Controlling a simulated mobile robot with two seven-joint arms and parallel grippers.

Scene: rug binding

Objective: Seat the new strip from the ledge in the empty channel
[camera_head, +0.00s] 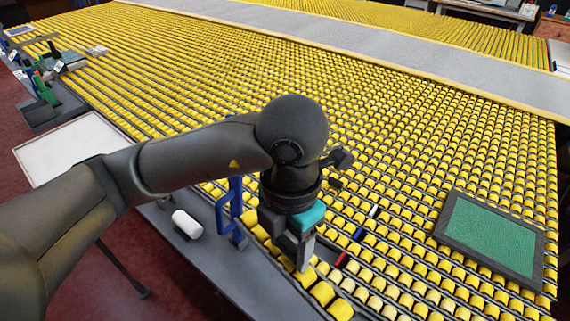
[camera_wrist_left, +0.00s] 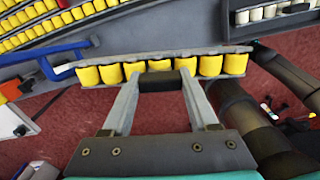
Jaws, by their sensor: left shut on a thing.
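My left gripper (camera_head: 303,262) reaches down over the near edge of the roller bed. In the left wrist view its fingers (camera_wrist_left: 167,82) are shut on the dark middle part of a strip of yellow rollers (camera_wrist_left: 236,64). The strip runs crosswise beyond the fingertips, with rollers on both sides of the grip. In the head view some of its larger-looking yellow rollers (camera_head: 341,308) show beside the gripper, and the gripper hides its middle. I cannot clearly pick out the empty channel. My right gripper is not in view.
The yellow roller bed (camera_head: 440,130) fills most of the head view. Red and blue pieces (camera_head: 342,260) lie on it right of the gripper. A blue handle (camera_head: 222,215) and a white cylinder (camera_head: 187,224) are left of it. A dark-framed green panel (camera_head: 490,238) lies at right.

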